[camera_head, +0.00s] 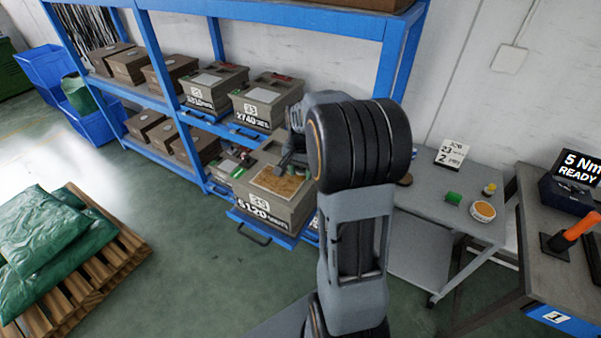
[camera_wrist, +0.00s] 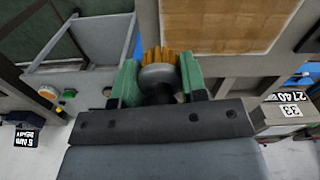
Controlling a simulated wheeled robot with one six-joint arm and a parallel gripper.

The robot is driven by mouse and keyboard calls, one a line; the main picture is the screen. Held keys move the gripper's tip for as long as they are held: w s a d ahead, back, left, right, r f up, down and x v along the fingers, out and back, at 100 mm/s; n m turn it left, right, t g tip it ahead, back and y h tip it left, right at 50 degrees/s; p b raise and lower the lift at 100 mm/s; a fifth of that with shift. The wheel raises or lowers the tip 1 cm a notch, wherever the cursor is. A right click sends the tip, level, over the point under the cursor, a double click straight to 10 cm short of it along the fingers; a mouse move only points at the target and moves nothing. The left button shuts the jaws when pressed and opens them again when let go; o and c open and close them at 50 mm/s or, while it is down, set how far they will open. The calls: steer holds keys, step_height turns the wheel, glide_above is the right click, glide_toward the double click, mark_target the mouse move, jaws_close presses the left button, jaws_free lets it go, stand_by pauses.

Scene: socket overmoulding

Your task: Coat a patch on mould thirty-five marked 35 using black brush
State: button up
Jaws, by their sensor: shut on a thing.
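The mould marked 35 (camera_head: 262,206), a grey-brown block also lettered 6120, sits on the pulled-out lower blue shelf tray. An orange-brown patch (camera_head: 277,184) covers much of its top; the patch fills the top of the wrist view (camera_wrist: 225,25). My gripper (camera_head: 293,160) is over the far side of that patch. In the wrist view its green fingers (camera_wrist: 160,72) are shut on the brush (camera_wrist: 158,56), which shows a grey rounded collar, a dark part below and orange-brown bristles. The bristles point toward the patch edge; I cannot tell whether they touch it.
Moulds marked 33 (camera_head: 265,100) and another (camera_head: 212,87) stand on the shelf above. A grey cart (camera_head: 440,215) with small items stands right, beside a bench with a READY display (camera_head: 577,167). Green sacks on a pallet (camera_head: 125,262) lie left. Floor between is clear.

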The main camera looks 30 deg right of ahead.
steer(key=shift+a+r+p, duration=0.1)
steer(key=shift+r+p, duration=1.2)
steer(key=shift+r, duration=0.75)
